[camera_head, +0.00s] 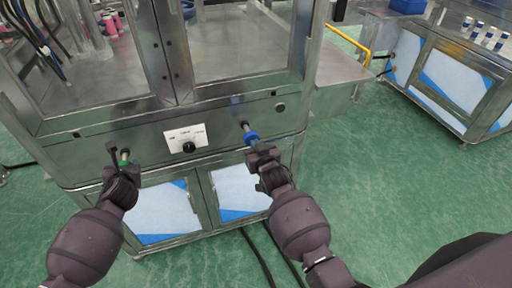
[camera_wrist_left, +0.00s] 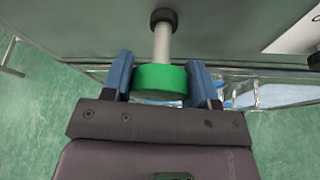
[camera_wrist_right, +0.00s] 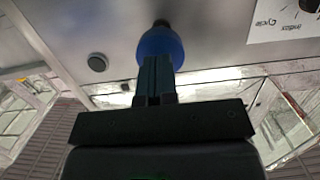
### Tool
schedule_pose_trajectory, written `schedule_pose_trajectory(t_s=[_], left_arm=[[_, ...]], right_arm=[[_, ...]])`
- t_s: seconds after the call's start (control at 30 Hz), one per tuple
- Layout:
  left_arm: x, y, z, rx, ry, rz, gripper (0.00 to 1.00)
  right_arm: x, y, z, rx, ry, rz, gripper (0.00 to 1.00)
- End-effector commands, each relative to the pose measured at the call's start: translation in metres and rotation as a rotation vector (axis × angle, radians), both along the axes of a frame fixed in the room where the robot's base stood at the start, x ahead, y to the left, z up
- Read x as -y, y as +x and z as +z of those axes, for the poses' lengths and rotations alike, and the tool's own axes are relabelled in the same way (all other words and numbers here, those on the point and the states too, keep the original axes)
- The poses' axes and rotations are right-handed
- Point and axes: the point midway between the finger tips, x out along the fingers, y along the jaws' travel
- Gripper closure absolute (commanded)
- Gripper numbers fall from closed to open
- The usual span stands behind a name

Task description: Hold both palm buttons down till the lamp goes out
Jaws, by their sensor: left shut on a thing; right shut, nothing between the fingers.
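The green palm button (camera_wrist_left: 160,82) sits on a grey stem that sticks out of the machine's front panel. It also shows in the head view (camera_head: 124,162). My left gripper (camera_wrist_left: 160,78) has a blue finger on each side of it and is shut on it. The blue palm button (camera_wrist_right: 160,45) is on the panel to the right, also seen in the head view (camera_head: 251,136). My right gripper (camera_wrist_right: 155,65) is shut and empty, its fingertips at the face of the blue button. Whether they touch cannot be told. No lit lamp can be made out.
A white label with a black selector knob (camera_head: 189,147) is on the panel between the buttons. A dark round fitting (camera_head: 280,107) is on the panel at right. A metal side shelf (camera_head: 340,70) and yellow rail (camera_head: 350,42) stand right of the machine. Green floor is open.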

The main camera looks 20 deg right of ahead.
Motion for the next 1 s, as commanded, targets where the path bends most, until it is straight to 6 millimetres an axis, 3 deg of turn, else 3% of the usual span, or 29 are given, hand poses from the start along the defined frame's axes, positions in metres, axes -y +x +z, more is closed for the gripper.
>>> schedule_pose_trajectory(t_s=[0.63, 1.0], left_arm=[[0.000, 0.001, 0.001, 0.001, 0.000, 0.000, 0.70], [0.000, 0.014, 0.001, 0.002, 0.000, -0.001, 0.70]], right_arm=[[0.000, 0.008, 0.000, 0.000, 0.000, 0.000, 1.00], [0.000, 0.021, 0.001, 0.002, 0.000, 0.000, 1.00]])
